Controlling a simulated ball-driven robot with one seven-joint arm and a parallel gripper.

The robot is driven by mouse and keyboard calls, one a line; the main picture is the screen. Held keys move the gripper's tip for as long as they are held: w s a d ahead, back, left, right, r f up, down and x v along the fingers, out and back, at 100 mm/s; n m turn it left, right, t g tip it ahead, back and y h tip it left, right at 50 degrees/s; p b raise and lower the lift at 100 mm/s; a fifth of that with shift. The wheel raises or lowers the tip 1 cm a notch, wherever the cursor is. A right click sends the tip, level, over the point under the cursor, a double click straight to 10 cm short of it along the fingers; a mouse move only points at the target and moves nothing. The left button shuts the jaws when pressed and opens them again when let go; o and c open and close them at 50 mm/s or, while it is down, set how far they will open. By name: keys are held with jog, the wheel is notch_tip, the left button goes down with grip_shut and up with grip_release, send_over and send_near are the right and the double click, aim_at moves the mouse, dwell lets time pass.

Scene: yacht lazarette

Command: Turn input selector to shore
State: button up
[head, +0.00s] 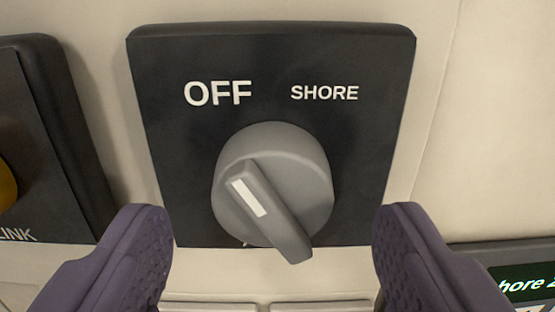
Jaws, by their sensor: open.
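The input selector is a grey round knob (273,185) with a raised bar handle across it, on a black panel (365,150). The panel shows the labels OFF (218,93) at upper left and SHORE (324,93) at upper right. The white mark (249,198) on the bar is at its upper-left end, so the bar tilts toward the OFF side. My gripper (272,228) is open, with one purple finger on each side of the knob's lower part. Both fingers look apart from the knob. The gap between fingers and knob in depth cannot be told.
Another black panel (60,130) with part of a yellow knob (6,186) and a label ending in LINK stands at the left. A dark display (520,285) with green text sits at the lower right. Pale wall (490,120) is bare to the right.

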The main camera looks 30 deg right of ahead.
jog(key=shift+x, duration=1.05)
jog(key=shift+r, duration=0.1)
jog(key=c, duration=1)
jog(key=shift+c, duration=0.2)
jog(key=shift+m+b, duration=0.3)
jog(key=shift+b, duration=0.2)
jog(key=m+b, duration=0.1)
jog(key=b, duration=0.1)
jog(key=m+b, duration=0.2)
jog(key=b, duration=0.1)
jog(key=shift+f+m, duration=0.25)
jog(key=shift+m, duration=0.05)
jog(key=m+b, duration=0.3)
jog(key=shift+m+b, duration=0.3)
jog(key=shift+b, duration=0.05)
jog(key=shift+r+m+b, duration=0.2)
jog(key=shift+m+b, duration=1.3)
jog(key=shift+m, duration=0.4)
